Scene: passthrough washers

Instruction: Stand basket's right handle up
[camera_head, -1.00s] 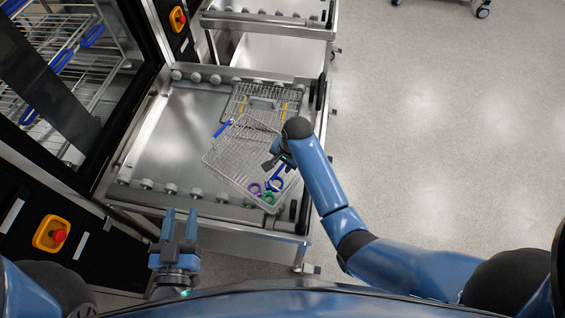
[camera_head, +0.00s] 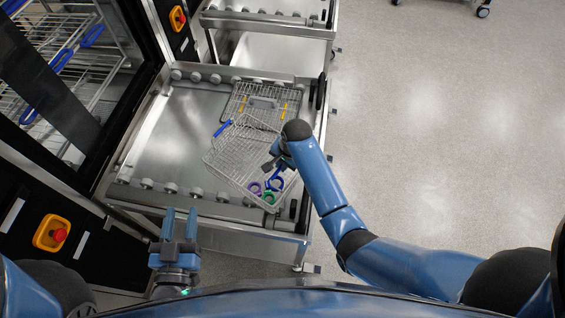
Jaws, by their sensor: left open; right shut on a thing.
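The wire basket (camera_head: 236,160) lies at an angle on the steel trolley top, with several purple, blue and green rings (camera_head: 270,190) in its near right corner. A blue handle (camera_head: 223,128) shows at its left side. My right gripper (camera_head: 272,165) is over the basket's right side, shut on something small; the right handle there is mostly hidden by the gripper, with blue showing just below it. I cannot tell how upright that handle stands. My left gripper (camera_head: 179,226) is open and empty, in front of the trolley's near edge.
A second wire basket (camera_head: 238,100) with a grey bar and yellow parts stands behind the first. The trolley top (camera_head: 165,150) is bare on the left. A washer with a glass door and a red stop button (camera_head: 59,235) stands left. Open floor lies right.

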